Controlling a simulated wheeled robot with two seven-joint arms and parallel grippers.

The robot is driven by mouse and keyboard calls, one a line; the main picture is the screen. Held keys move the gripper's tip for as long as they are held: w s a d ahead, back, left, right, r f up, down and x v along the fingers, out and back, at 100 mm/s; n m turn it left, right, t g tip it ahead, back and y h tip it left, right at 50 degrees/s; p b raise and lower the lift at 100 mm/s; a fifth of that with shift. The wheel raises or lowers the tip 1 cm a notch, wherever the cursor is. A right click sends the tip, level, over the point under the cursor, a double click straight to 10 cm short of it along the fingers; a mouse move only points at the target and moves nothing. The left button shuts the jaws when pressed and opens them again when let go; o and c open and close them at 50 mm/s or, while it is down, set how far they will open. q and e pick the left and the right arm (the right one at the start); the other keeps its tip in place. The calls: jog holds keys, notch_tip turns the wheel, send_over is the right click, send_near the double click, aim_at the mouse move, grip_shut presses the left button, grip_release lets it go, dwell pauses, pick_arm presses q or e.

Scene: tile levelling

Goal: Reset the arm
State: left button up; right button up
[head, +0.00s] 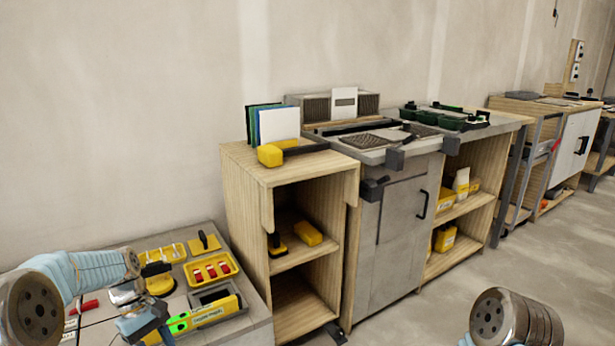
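My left arm comes in from the lower left, with its light-blue and metal wrist over the grey worktable (240,332). My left gripper (160,322) is low at the near side of the table, beside the left end of a yellow level with a green part (210,315). Its fingers are small and partly hidden, so I cannot tell whether they are open or touching the level. Of my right arm, only a rounded metal link shows at the bottom right; its gripper is out of view.
On the worktable are a yellow tray with red pieces (211,270), a yellow-handled trowel (205,243) and a grey tray (214,295). A wooden shelf unit (290,172) stands right beside it, then a grey cabinet (395,235). Open floor (440,310) lies in front.

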pick_arm(q)
jog(key=s+d+f+m, duration=0.2)
jog(key=d+f, duration=0.3)
jog(key=f, duration=0.3)
jog(key=s+d+f+m, duration=0.15)
jog(key=d+f, duration=0.25)
jog(key=f, duration=0.5)
jog(key=s+d+f+m+t, duration=0.3)
jog(key=s+d+f+m, duration=0.3)
jog(key=s+d+f, duration=0.3)
jog(key=s+d, duration=0.3)
jog(key=s, duration=0.2)
jog(key=shift+d+h, duration=0.3)
pick_arm(e)
jog(key=shift+w, duration=0.3)
pick_arm(q)
jog(key=shift+o, duration=0.3)
pick_arm(e)
jog(key=shift+f, duration=0.1)
